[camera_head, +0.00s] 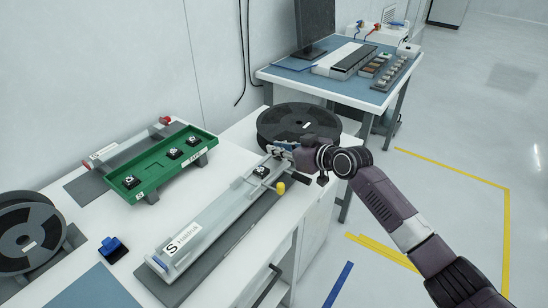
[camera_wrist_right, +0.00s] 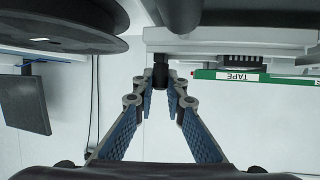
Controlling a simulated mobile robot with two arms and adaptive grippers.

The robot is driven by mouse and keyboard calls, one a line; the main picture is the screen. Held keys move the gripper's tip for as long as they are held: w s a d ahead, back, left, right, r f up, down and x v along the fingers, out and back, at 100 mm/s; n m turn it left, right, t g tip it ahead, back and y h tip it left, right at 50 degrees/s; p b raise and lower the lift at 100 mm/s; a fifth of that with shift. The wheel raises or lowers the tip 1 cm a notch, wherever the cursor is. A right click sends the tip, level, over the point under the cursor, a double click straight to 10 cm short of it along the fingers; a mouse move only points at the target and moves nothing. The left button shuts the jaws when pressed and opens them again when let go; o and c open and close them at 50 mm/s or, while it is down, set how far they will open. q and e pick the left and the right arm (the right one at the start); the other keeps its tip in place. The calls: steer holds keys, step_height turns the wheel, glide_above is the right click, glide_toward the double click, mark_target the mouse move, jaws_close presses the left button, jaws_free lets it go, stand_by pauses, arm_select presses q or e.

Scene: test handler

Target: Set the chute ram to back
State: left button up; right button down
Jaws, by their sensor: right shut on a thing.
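The chute (camera_head: 200,222) is a long pale grey channel with a label at its near end, lying on a dark base on the white bench. A small black piece (camera_head: 261,171) sits in it towards the far end, and a yellow knob (camera_head: 281,187) stands out at its right side. My right gripper (camera_head: 281,151) is at the chute's far end. In the right wrist view the fingers (camera_wrist_right: 161,82) are shut on a small dark knob (camera_wrist_right: 160,68), which looks like the ram's handle. The ram's body is hard to make out. My left gripper is not in view.
A green tray (camera_head: 146,189) with several black pieces lies left of the chute. Black reels stand behind the gripper (camera_head: 299,122) and at the left edge (camera_head: 27,238). A blue-topped table (camera_head: 285,75) is behind. Floor at right is clear.

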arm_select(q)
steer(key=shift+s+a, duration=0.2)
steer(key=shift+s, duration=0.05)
arm_select(e)
steer(key=shift+w+d+r, duration=0.1)
steer(key=shift+d, duration=0.1)
steer(key=c, duration=1.9)
jaws_free()
steer(key=shift+w, duration=0.1)
steer(key=shift+c, duration=0.2)
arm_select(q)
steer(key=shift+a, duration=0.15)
arm_select(e)
steer(key=v, duration=1.2)
